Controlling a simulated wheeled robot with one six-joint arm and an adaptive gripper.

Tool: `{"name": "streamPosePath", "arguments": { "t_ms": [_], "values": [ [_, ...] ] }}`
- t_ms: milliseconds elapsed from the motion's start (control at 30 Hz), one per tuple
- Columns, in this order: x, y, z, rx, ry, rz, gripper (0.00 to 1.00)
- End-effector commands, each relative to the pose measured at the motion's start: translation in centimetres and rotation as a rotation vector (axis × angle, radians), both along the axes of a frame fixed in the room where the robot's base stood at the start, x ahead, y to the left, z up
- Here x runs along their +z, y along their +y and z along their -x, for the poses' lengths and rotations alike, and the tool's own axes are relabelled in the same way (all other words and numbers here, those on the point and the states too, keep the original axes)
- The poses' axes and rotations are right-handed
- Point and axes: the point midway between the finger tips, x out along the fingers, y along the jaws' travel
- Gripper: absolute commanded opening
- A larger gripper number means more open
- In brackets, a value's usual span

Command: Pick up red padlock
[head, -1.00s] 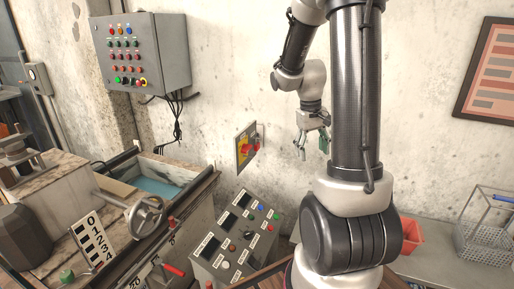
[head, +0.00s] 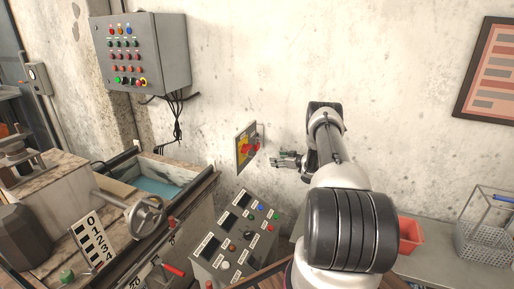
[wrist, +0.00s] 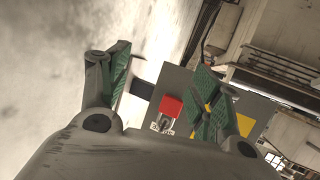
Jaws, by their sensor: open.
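The red padlock (wrist: 171,106) shows in the wrist view as a red block with a silvery metal part against it, beside a grey panel with yellow areas. In the head view, the padlock (head: 257,146) is small and hard to separate from the red knob of the wall switch (head: 242,140). My gripper (head: 275,159) is open just right of the switch, its fingers pointing left toward it. In the wrist view, my gripper (wrist: 160,75) has green-padded fingers spread apart, with the padlock seen between them, nearer the right finger. Nothing is held.
A grey control box (head: 143,52) with buttons hangs on the wall at upper left. A sloped console (head: 236,232) stands below the switch. A machine with a handwheel (head: 145,214) is at left. A red bin (head: 410,236) and wire basket (head: 485,243) are at right.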

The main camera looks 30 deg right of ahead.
Motion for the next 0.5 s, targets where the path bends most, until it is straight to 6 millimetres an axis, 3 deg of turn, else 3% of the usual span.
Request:
{"name": "streamPosePath", "arguments": {
  "t_ms": [33, 100, 200, 500],
  "values": [
    [2.3, 0.9, -0.8, 0.051, -0.072, -0.023, 0.64],
    [4.6, 2.4, -1.1, 0.114, -0.149, -0.066, 0.64],
    [6.5, 3.8, -0.9, 0.164, -0.212, -0.121, 0.64],
    [7.1, 5.5, -3.3, 0.175, -0.235, -0.157, 0.64]
  ]
}}
